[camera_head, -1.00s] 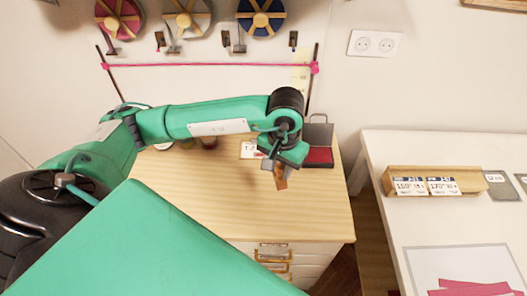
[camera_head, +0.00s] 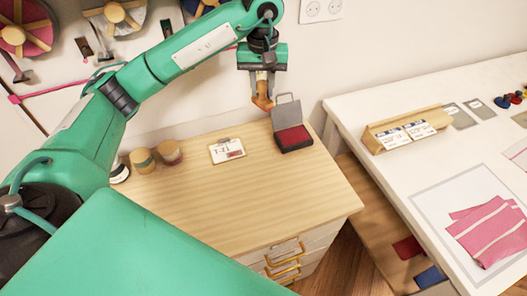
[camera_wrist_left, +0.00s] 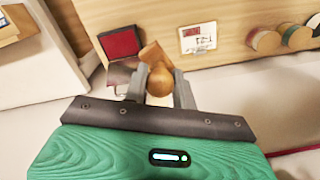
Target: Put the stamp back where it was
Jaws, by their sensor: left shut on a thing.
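My left gripper (camera_head: 262,82) is shut on the wooden stamp (camera_head: 262,102) and holds it above the back of the wooden cabinet top, just left of the ink pad's raised lid in the head view. In the left wrist view the stamp (camera_wrist_left: 159,82) sits between the two grey fingers (camera_wrist_left: 161,92), its rounded end towards the camera. The open red ink pad (camera_head: 294,138) lies at the cabinet's back right; its red surface also shows in the wrist view (camera_wrist_left: 120,43). A white card marked T-21 (camera_head: 227,151) lies left of it. My right gripper is not in view.
Several small round containers (camera_head: 143,160) stand at the cabinet's back left. The front of the cabinet top (camera_head: 250,205) is clear. A white table (camera_head: 385,170) at the right holds a wooden card holder (camera_head: 407,131) and striped pink fabric (camera_head: 488,228).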

